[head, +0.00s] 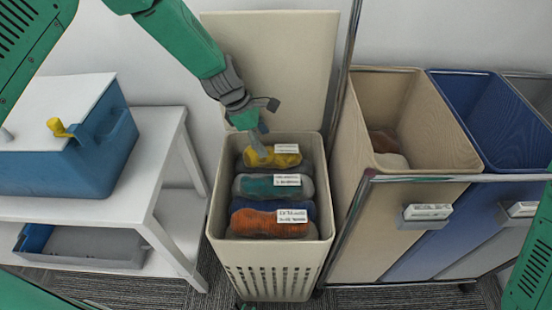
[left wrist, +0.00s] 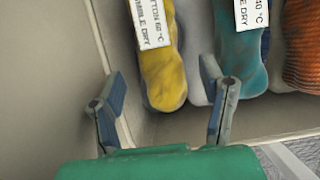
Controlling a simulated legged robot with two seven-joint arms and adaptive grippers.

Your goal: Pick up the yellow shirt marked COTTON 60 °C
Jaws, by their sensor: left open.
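The yellow shirt (head: 285,160) lies rolled at the back of the beige hamper (head: 217,212), with a white label on top. In the left wrist view the yellow shirt (left wrist: 166,84) shows a partly cut-off label reading "...TTON 60 °C" and "...MBLE DRY". My left gripper (head: 266,126) is over the back of the hamper, pointing down, open and empty. In the left wrist view its two fingers (left wrist: 161,86) stand apart, on either side of the yellow shirt's near end. I cannot tell whether they touch it. My right gripper is out of view.
A teal garment (head: 254,187) and an orange one (head: 253,222), both labelled, lie in front of the yellow shirt. The hamper's raised lid (head: 270,60) stands behind. A metal-framed sorter with beige (head: 430,120) and blue bins is at right. A white table (head: 160,150) holds a blue box at left.

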